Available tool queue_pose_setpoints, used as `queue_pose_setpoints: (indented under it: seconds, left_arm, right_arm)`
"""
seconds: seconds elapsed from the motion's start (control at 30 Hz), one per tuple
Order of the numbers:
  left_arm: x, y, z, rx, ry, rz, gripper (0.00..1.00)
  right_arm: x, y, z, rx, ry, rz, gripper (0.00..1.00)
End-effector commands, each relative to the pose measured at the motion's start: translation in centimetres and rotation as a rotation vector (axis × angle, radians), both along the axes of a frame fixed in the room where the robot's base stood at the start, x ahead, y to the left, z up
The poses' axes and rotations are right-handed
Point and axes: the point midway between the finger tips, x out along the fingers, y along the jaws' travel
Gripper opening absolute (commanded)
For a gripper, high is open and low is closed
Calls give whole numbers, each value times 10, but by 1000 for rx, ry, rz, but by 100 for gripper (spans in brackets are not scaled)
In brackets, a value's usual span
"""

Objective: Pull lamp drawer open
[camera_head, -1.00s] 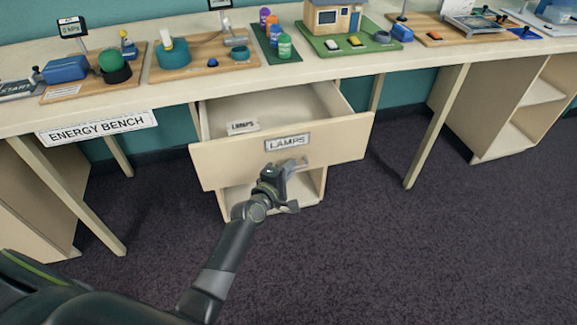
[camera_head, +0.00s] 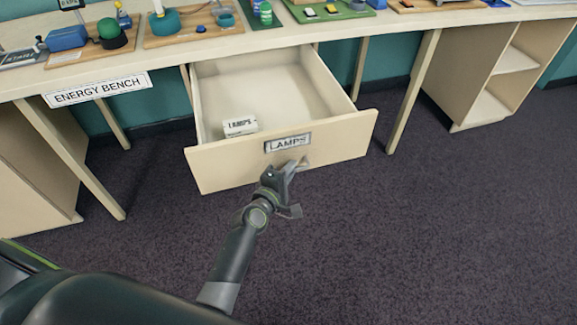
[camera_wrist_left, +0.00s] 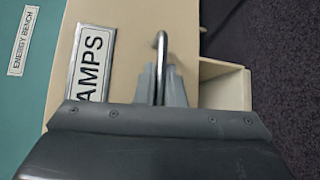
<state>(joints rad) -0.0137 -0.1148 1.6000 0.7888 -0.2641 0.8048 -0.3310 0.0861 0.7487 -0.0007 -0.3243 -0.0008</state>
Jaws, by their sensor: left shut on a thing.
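The lamp drawer (camera_head: 225,172) is pale wood with a "LAMPS" label (camera_head: 288,142) on its front. It stands well out from under the bench, and its inside shows. A small white box marked "LAMPS" (camera_head: 240,125) lies in it near the front left. My left gripper (camera_head: 290,168) is at the drawer front, just below the label. In the left wrist view, its fingers (camera_wrist_left: 161,88) are shut on a thin metal handle (camera_wrist_left: 161,45), beside the label (camera_wrist_left: 92,62). The drawer front also shows there (camera_wrist_left: 128,30). My right gripper is in neither view.
The bench top (camera_head: 300,37) carries project boards along the back. An "ENERGY BENCH" sign (camera_head: 97,90) hangs from its front edge. Bench legs (camera_head: 412,90) stand on both sides of the drawer. The dark carpet (camera_head: 430,220) in front is clear.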

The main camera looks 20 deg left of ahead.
Motion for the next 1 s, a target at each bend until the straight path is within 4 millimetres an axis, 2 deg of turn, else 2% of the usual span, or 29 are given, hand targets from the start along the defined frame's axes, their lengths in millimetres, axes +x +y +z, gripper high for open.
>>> queue_pose_setpoints:
  seconds: [0.43,0.47,0.6,0.87,1.0]
  left_arm:
    - [-1,-1,0,0,-1,0,0]
    - [-1,-1,0,0,-1,0,13]
    - [-1,-1,0,0,-1,0,30]
    - [-1,-1,0,0,-1,0,30]
    - [-9,1,1,-1,0,1,30]
  right_arm:
    - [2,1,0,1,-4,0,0]
    - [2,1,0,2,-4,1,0]
    - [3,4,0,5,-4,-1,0]
    - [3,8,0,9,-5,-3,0]
    - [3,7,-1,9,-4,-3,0]
